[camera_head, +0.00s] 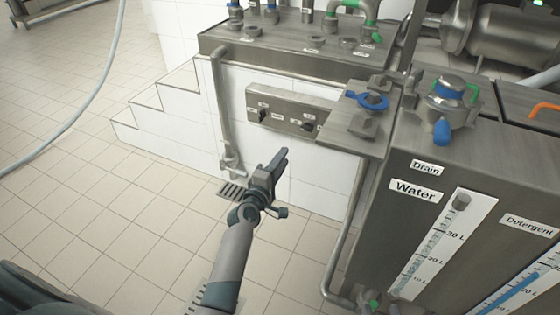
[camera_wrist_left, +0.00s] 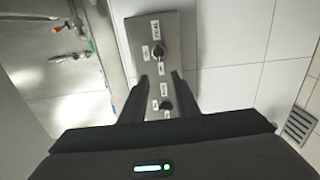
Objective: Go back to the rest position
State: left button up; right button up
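My left gripper (camera_head: 279,160) is in the middle of the head view, at the end of my grey arm. It is in front of the white tiled wall, below a metal switch panel (camera_head: 285,112). In the left wrist view its two fingers (camera_wrist_left: 160,88) stand apart with nothing between them. Behind the fingers the switch panel (camera_wrist_left: 158,35) shows two black knobs, and no contact with it can be seen. My right gripper is in neither view.
A steel tank (camera_head: 420,220) with water and detergent gauges stands at the right. A valve shelf (camera_head: 350,125) with a blue handle (camera_head: 367,99) juts out beside the panel. A vertical pipe (camera_head: 222,110) runs down the wall at left. The tiled floor (camera_head: 110,220) at left is open.

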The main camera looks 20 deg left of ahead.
pick_arm(q)
jog(key=shift+s, duration=0.65)
pick_arm(e)
jog(key=shift+s+d+f, duration=0.1)
jog(key=shift+f, duration=0.25)
